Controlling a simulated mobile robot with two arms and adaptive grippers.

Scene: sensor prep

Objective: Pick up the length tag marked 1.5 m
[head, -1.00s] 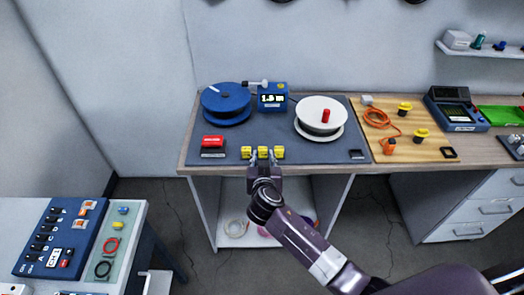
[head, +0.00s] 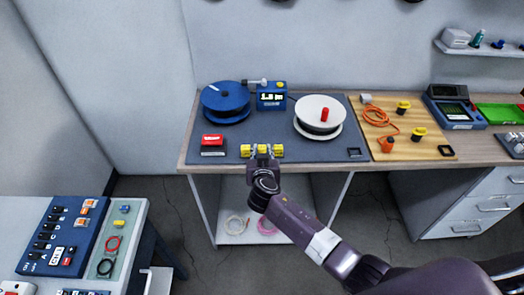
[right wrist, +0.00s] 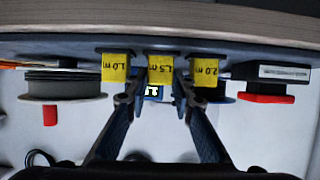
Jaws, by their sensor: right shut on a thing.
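Three yellow length tags stand in a row at the front edge of the grey mat. In the right wrist view, which is upside down, they read 1.0 m (right wrist: 115,67), 1.5 m (right wrist: 160,68) and 2.0 m (right wrist: 204,67). The 1.5 m tag is the middle one, also in the head view (head: 262,149). My right gripper (right wrist: 160,84) has one finger on each side of the 1.5 m tag and is shut on it. The tag still sits level with its neighbours. My left gripper is not in view.
The other tags stand close on both sides of my fingers. Behind are a blue spool (head: 226,102), a blue device with a display (head: 271,97) and a white spool (head: 318,116). A red-topped block (head: 213,143) sits left on the mat (head: 310,153).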

